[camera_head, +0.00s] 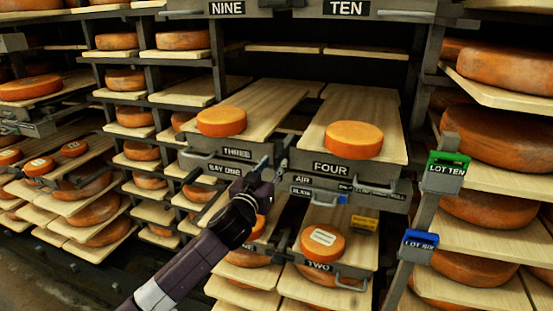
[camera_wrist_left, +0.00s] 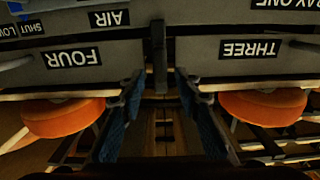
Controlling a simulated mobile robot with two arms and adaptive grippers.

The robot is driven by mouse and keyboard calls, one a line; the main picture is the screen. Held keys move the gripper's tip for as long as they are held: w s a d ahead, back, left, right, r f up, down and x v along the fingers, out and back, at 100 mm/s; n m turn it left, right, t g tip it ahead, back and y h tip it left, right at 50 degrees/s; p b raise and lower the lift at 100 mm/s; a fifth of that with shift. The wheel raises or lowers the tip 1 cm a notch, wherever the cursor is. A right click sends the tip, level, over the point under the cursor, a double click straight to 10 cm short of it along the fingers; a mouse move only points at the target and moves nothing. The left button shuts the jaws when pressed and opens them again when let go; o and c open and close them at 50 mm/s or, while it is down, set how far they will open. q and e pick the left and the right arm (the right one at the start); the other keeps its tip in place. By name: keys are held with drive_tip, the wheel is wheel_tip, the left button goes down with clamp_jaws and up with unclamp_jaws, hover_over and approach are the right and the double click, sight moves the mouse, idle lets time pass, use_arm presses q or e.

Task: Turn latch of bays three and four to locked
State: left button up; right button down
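Bay three (camera_head: 237,153) and bay four (camera_head: 331,169) are grey-fronted shelves side by side, each with a wooden board and an orange cheese wheel. Their labels also show upside down in the left wrist view: THREE (camera_wrist_left: 249,48) and FOUR (camera_wrist_left: 73,59). A dark upright bar (camera_wrist_left: 159,60), possibly the latch, stands between the two fronts; its lock setting cannot be told. My left gripper (camera_head: 270,168) is in front of the gap between the bays. In the left wrist view its blue-padded fingers (camera_wrist_left: 160,100) are apart, with nothing held, and the bar lies ahead between them. My right gripper is not in view.
Bay two (camera_head: 320,266) below holds a labelled cheese wheel (camera_head: 323,241). A green LOT TEN tag (camera_head: 445,172) and a blue LOT SIX tag (camera_head: 419,246) are on the right post. Racks of cheese wheels stand at both sides. Front handles and labels project near my gripper.

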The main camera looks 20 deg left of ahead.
sight(276, 161)
use_arm(q)
drive_tip(key=shift+w, duration=1.5)
drive_tip(key=shift+c, duration=0.2)
clamp_jaws()
